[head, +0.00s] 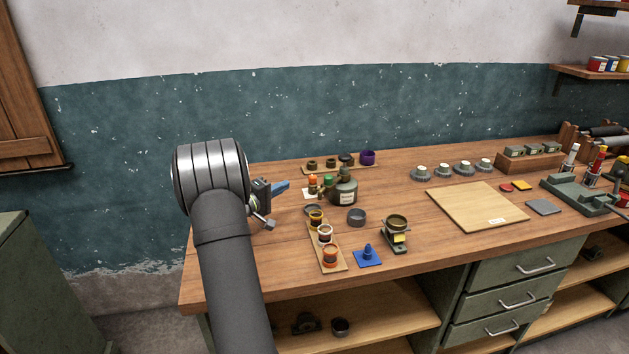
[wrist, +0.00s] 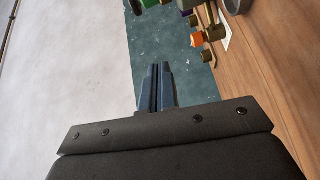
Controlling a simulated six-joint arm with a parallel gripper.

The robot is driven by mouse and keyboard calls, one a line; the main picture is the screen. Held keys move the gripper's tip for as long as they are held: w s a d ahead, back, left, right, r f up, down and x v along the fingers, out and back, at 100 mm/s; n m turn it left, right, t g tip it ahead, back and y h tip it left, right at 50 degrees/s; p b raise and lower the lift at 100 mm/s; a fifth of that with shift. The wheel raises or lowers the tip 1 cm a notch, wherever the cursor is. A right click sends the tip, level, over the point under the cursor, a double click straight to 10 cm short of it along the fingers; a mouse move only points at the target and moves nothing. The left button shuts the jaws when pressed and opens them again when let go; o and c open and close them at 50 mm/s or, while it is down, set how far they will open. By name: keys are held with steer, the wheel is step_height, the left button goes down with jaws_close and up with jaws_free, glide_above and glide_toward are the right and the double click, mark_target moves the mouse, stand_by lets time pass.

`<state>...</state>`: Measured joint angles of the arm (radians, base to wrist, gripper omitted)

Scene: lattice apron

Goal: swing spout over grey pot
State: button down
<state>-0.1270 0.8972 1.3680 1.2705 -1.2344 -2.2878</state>
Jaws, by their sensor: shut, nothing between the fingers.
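My gripper (head: 282,187) is at the left end of the bench, its blue fingers pointing right. In the wrist view its fingers (wrist: 161,70) are together with nothing between them. A dark rounded vessel (head: 343,192) stands right of the fingertips, with small orange-topped and green-topped bottles or fittings beside it. I cannot make out clearly which part is the spout or where it points. A small grey open pot (head: 357,217) stands in front of the vessel, apart from my gripper. The wrist view shows an orange cap (wrist: 196,40) at the upper right.
A wooden strip (head: 329,252) with several small jars and a blue piece (head: 367,257) lie in front. A dark stand with a cup (head: 396,232) is to the right. A pale board (head: 477,207) lies farther right. The teal wall (head: 300,110) is behind.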

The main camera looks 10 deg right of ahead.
mark_target(330, 184)
steer(key=w+d, duration=0.2)
steer(key=d, duration=0.9)
steer(key=shift+w+f+n, duration=0.15)
steer(key=shift+w+n, duration=0.2)
steer(key=shift+n, duration=0.05)
